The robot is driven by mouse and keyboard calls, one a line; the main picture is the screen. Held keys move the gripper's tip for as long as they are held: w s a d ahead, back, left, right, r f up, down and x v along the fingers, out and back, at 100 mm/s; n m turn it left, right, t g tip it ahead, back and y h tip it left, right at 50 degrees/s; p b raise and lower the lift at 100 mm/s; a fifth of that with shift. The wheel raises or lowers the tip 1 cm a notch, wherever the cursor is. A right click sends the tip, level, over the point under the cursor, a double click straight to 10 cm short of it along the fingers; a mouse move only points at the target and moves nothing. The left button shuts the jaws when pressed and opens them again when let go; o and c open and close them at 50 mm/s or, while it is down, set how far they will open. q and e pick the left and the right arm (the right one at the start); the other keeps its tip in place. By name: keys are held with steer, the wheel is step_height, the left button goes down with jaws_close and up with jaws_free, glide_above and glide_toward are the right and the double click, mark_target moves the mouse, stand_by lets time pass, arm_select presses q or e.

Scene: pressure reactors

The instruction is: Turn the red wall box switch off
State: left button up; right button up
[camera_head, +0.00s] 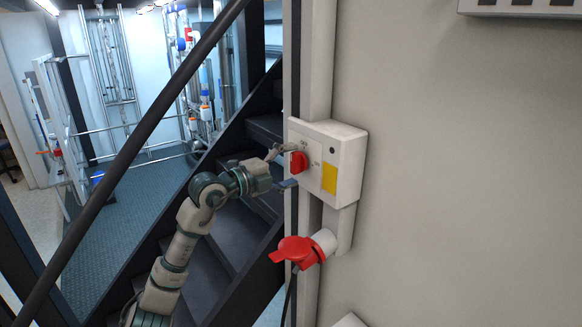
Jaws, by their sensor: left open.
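A white wall box (346,146) is fixed to a pale vertical conduit at the edge of the wall. The red switch (299,161) sits on its left-facing side, and a yellow label (329,178) is to the right of the switch. My left gripper (281,168) is open, just left of the red switch, with one finger above and one below its level. I cannot tell whether a finger touches the switch. The exact switch position is too small to read. My right gripper is not in view.
A red-capped socket (298,252) with a hanging cable sticks out below the box. A dark handrail (150,120) crosses the left side, and dark stairs (225,235) lie behind my left arm.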

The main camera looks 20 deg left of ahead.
arm_select(q)
steer(key=v, duration=1.2)
steer(key=shift+f, duration=0.15)
steer(key=shift+w, duration=0.15)
